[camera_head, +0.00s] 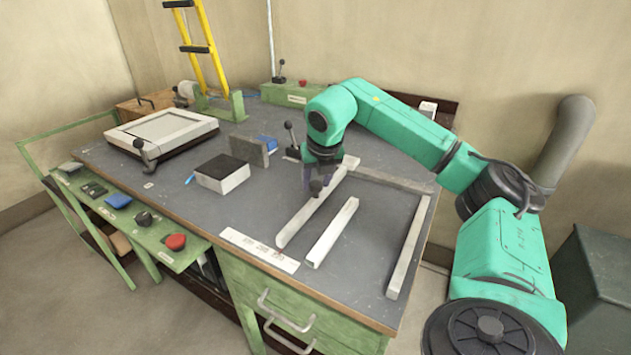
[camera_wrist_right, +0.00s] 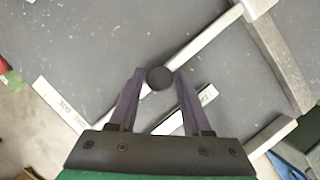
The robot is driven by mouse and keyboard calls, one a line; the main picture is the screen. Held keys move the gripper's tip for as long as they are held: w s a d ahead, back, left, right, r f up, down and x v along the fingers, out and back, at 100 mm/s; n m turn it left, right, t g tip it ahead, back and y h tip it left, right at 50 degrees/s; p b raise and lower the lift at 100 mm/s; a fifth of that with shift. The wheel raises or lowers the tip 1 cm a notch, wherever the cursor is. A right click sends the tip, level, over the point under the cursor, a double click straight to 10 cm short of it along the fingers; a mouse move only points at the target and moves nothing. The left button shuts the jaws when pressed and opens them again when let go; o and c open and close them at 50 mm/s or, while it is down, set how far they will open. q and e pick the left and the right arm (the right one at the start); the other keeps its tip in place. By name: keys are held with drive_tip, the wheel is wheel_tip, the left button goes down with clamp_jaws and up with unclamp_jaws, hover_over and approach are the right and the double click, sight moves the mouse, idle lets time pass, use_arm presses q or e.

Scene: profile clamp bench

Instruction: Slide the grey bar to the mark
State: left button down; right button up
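Pale grey bars lie on the bench top: a left long bar (camera_head: 318,204), a short middle bar (camera_head: 332,232) and a right bar (camera_head: 409,247). I cannot tell which is the task's grey bar. A white strip with printed figures (camera_head: 258,250) lies by the front edge; it also shows in the right wrist view (camera_wrist_right: 62,106). My right gripper (camera_head: 311,180) is above the left long bar, pointing down. In the right wrist view its fingers (camera_wrist_right: 157,78) are apart, with a round black knob (camera_wrist_right: 160,78) between their tips. Contact is unclear. My left gripper is out of view.
A back bar (camera_head: 388,179) joins the left and right bars' far ends. A black-topped white block (camera_head: 222,173), a grey upright plate (camera_head: 249,149) and a black-handled lever (camera_head: 290,137) stand left of my arm. A white framed panel (camera_head: 162,130) lies farther left.

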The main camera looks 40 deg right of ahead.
drive_tip(key=shift+o, duration=0.9)
drive_tip(key=shift+s+a+r, duration=0.1)
drive_tip(key=shift+r, duration=0.15)
drive_tip(key=p+v, duration=0.2)
drive_tip(key=v, duration=1.2)
